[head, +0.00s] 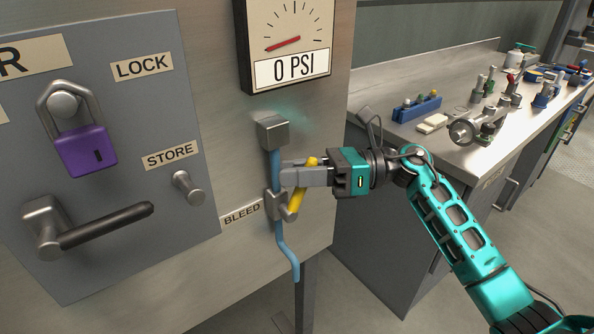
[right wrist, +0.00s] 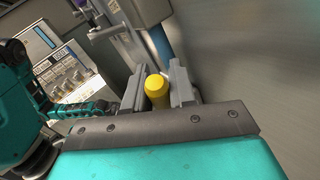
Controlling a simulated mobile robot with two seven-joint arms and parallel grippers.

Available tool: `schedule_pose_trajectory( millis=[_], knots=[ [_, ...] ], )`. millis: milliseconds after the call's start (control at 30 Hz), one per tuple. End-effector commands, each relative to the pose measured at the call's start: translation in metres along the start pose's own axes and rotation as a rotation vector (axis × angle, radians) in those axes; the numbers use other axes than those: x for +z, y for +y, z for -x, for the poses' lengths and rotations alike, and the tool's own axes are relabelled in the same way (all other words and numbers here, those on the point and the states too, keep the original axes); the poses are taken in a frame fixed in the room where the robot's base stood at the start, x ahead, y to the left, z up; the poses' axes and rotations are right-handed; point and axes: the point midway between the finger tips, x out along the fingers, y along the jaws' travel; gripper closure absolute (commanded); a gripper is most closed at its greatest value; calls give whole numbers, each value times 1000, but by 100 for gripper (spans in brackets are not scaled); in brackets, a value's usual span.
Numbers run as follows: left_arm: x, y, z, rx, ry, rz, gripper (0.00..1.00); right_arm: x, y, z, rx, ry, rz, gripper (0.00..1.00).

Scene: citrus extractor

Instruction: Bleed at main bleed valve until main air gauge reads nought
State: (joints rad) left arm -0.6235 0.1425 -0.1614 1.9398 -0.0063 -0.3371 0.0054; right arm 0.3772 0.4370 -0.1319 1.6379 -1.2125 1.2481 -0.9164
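The main air gauge (head: 290,35) is on the cabinet wall at the top of the head view. Its red needle points to the lower left and its label reads 0 PSI. Below it, a blue bleed pipe (head: 285,255) runs down from a grey block, beside the BLEED label (head: 242,214). The bleed valve's yellow handle (head: 297,200) stands tilted at the pipe. My right gripper (head: 290,176) is around this handle. My left gripper is not in view.
A purple padlock (head: 86,151) hangs on the LOCK post at the left. Below it are a STORE peg (head: 188,188) and a dark lever handle (head: 105,225). A steel workbench (head: 400,148) with several fittings stands at the right.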

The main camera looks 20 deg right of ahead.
Motion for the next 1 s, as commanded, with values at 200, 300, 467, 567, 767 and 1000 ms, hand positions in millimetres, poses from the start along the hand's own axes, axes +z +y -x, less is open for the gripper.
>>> schedule_pose_trajectory(
  millis=[200,300,467,567,767,1000],
  knots=[
    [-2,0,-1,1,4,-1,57,0,0,0,0,0,0,100],
    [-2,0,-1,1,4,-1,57,0,0,0,0,0,0,100],
    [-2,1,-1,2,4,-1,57,0,0,0,0,1,0,100],
    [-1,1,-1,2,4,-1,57,0,0,0,0,0,-1,100],
    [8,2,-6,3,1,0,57,-4,-2,3,6,-26,-17,100],
    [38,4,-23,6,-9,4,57,-12,-9,10,35,-136,-84,100]
  ],
)
